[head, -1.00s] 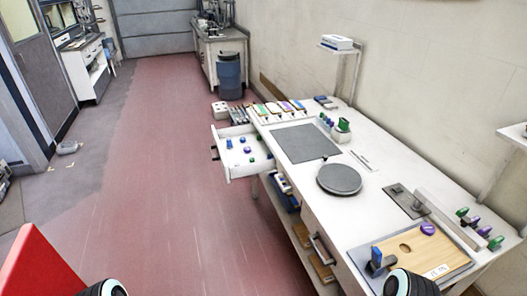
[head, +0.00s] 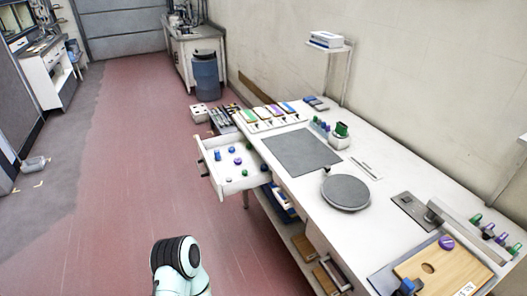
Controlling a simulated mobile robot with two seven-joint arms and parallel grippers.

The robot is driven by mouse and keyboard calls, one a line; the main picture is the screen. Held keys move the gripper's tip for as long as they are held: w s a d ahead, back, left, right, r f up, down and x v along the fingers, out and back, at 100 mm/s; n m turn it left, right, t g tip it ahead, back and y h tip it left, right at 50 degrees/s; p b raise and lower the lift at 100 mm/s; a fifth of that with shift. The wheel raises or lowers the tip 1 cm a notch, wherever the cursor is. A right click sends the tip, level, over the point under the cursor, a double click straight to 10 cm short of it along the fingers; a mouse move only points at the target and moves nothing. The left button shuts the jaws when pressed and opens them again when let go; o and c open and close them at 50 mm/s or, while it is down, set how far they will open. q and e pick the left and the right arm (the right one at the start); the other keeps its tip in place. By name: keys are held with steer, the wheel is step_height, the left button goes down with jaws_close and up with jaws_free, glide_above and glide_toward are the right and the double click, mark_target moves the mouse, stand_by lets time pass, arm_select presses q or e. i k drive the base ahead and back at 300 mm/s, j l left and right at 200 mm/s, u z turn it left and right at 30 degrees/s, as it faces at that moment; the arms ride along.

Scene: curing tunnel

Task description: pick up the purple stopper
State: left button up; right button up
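Several purple pieces that could be the stopper are in the head view. A purple rounded piece (head: 446,242) lies on the wooden board (head: 418,268) at the lower right. A smaller purple one (head: 237,161) is in the open white drawer (head: 247,182) among blue and green pieces. Another purple one (head: 488,231) stands in a row with green ones at the right edge of the bench. I cannot tell which is meant. Neither gripper is in view; only a white and black part of my arm shows at the bottom.
The white bench (head: 385,225) holds a dark mat (head: 301,151), a round grey plate (head: 345,191) and a metal fixture (head: 412,210). The open drawer sticks out into the aisle. A blue drum (head: 206,75) stands farther back. The red floor (head: 125,190) left of the bench is clear.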

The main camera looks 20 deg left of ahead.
mark_target(237, 160)
steer(key=i+j+z, duration=0.1)
steer(key=j, duration=0.2)
steer(key=i+j+z, duration=0.25)
steer(key=j, duration=0.45)
steer(key=i+j, duration=0.15)
steer(key=j, duration=0.2)
steer(key=i+j, duration=0.2)
steer(key=j, duration=0.2)
steer(key=i+j, duration=0.15)
steer(key=j, duration=0.2)
steer(key=i+j+z, duration=0.1)
steer(key=j, duration=0.3)
steer(key=i+j, duration=0.2)
steer(key=j, duration=0.15)
steer(key=i+j, duration=0.15)
steer(key=j, duration=0.25)
steer(key=i+j, duration=0.15)
steer(key=j, duration=0.25)
